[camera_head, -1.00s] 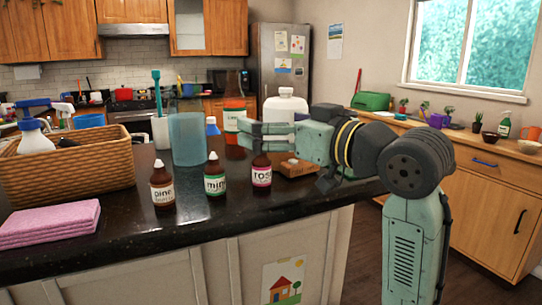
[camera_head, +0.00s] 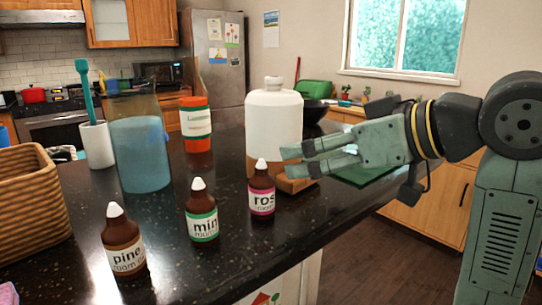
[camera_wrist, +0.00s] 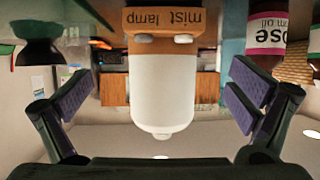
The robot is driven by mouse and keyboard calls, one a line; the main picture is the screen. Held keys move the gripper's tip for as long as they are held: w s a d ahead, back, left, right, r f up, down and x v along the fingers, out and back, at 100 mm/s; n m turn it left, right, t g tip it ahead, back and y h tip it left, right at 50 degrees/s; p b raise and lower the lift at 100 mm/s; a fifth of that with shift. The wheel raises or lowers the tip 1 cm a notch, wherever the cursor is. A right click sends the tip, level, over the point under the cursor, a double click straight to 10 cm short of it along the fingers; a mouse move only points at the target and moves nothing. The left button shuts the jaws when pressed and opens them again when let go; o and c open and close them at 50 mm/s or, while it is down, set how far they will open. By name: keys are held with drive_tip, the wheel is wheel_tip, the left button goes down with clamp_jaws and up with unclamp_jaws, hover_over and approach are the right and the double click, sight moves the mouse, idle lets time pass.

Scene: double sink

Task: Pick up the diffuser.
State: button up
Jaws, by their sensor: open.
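The diffuser (camera_head: 274,112) is a white, bottle-shaped body on a wooden base, standing upright on the dark counter. In the wrist view, the diffuser (camera_wrist: 162,90) appears upside down, its base lettered "mist lamp" and bearing two pale knobs. My gripper (camera_head: 288,161) reaches in from the right in the head view, its fingers pointing left in front of the diffuser's lower part. In the wrist view, my gripper (camera_wrist: 160,100) is open, with a padded finger on each side of the diffuser and visible gaps. My fingers hide part of the base in the head view.
The rose bottle (camera_head: 262,190) stands close left of my fingers. A mint bottle (camera_head: 201,212) and a pine bottle (camera_head: 122,242) stand nearer the front.

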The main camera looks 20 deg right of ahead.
drive_tip(key=p+x, duration=0.1)
drive_tip(key=x, duration=0.7)
drive_tip(key=shift+w+a+r+p, duration=0.1)
drive_tip(key=shift+a+p, duration=0.15)
drive_tip(key=shift+p, duration=0.1)
drive_tip(key=shift+c, duration=0.6)
drive_tip(key=c, duration=1.5)
drive_tip(key=shift+r, duration=0.1)
